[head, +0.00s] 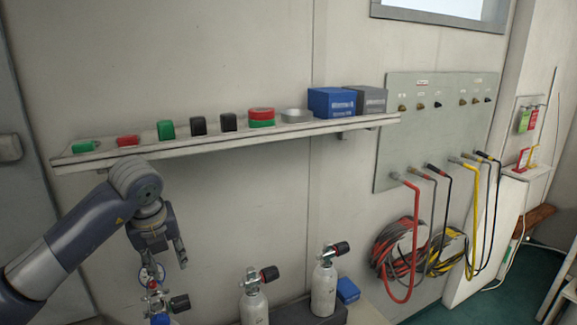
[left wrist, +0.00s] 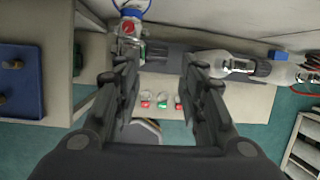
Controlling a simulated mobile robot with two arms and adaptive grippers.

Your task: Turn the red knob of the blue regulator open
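My left gripper (head: 168,262) is above the cylinder at the lower left of the head view, pointing down. In the left wrist view the left gripper (left wrist: 160,68) is open, its fingers wide apart with nothing between them. Just below it in the head view is a valve assembly with a small red part (head: 153,285), a round blue-rimmed piece, a black handwheel (head: 180,303) and a blue part (head: 160,319), seemingly the blue regulator. In the left wrist view the blue part (left wrist: 132,5) and red part (left wrist: 127,27) lie beyond the left fingertip. My right gripper is not in view.
Two white cylinders (head: 254,306) (head: 323,290) with black-handled valves stand to the right. A wall shelf (head: 220,141) above holds several small items and boxes. Coiled hoses (head: 400,250) hang from a grey panel (head: 440,120) at the right.

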